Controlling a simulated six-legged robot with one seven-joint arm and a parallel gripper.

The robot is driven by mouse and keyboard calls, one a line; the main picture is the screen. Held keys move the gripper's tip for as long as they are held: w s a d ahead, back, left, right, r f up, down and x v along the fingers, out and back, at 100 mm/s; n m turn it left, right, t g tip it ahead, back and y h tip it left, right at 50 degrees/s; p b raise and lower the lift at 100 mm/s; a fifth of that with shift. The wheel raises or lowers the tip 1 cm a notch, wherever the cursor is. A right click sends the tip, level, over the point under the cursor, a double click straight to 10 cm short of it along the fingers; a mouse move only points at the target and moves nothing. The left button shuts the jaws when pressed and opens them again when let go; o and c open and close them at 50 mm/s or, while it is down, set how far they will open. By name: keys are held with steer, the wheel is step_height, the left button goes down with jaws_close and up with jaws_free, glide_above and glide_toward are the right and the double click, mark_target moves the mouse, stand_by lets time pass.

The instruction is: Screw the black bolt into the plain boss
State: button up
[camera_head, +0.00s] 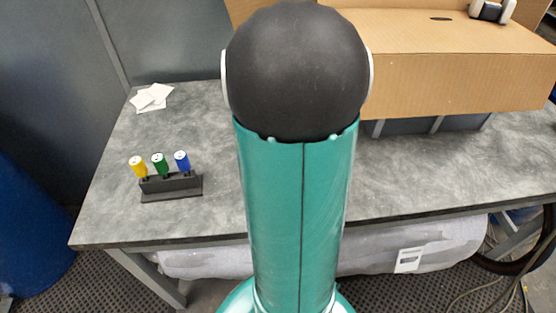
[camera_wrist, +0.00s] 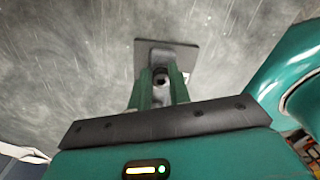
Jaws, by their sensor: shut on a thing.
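My gripper (camera_wrist: 161,74) shows in the wrist view with its two green fingers close together. It is shut on a small dark thing (camera_wrist: 160,80), which looks like the black bolt; the fingers hide most of it. Just beyond the fingertips is a dark grey plate (camera_wrist: 186,56) on the grey table, with a raised grey part (camera_wrist: 162,57) on it that may be the plain boss. I cannot tell whether the bolt touches it. In the head view my own arm hides the gripper, bolt and boss.
The grey table (camera_head: 215,215) carries a black rack (camera_head: 172,187) with yellow, green and blue-topped items at the left. White papers (camera_head: 151,97) lie at the back left. A large cardboard box (camera_head: 450,75) fills the back right. The table's left front is clear.

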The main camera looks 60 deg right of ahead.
steer(key=m, duration=0.4)
steer(key=shift+a, duration=0.1)
steer(key=m, duration=0.4)
steer(key=shift+s+a, duration=0.1)
steer(key=o, duration=1)
step_height(320, 180, up, 14)
steer(key=shift+f, duration=0.1)
